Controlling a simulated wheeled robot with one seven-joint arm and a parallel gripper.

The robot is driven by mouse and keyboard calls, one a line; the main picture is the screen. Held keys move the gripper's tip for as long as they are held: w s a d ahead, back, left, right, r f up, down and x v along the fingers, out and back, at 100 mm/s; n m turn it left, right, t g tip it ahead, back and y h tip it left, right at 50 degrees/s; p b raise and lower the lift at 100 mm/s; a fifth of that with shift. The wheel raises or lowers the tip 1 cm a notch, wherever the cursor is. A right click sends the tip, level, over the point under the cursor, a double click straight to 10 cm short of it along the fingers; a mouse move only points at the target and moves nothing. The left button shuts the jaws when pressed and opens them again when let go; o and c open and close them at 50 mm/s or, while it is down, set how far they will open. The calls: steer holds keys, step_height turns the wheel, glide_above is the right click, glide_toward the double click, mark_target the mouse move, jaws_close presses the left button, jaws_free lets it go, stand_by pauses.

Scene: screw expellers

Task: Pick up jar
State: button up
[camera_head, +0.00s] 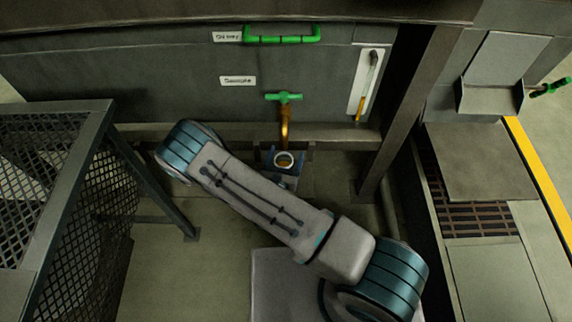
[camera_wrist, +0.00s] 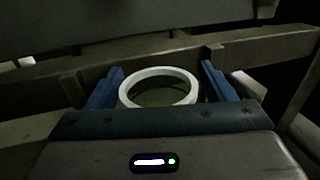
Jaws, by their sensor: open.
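The jar (camera_wrist: 159,74) shows in the wrist view as a round, open-mouthed vessel with a white rim and a dark greenish inside. It is between the two blue fingers of my gripper (camera_wrist: 160,88), which are spread with a gap on each side of the rim. In the head view the jar (camera_head: 284,160) stands under the brass tap (camera_head: 284,132) with the green handle. Part of my gripper (camera_head: 284,176) shows blue around it. My arm hides some of the floor in front. The jar's lower body is hidden.
A dark metal beam runs behind the jar, under the grey panel (camera_head: 180,82) with labels and a green bar handle (camera_head: 282,39). A mesh guard (camera_head: 60,190) stands at the left. A dark post (camera_head: 410,110) rises at the right. Open floor (camera_head: 190,275) lies in front.

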steer(key=shift+a, duration=0.1)
steer(key=c, duration=1.2)
steer(key=shift+r, duration=0.1)
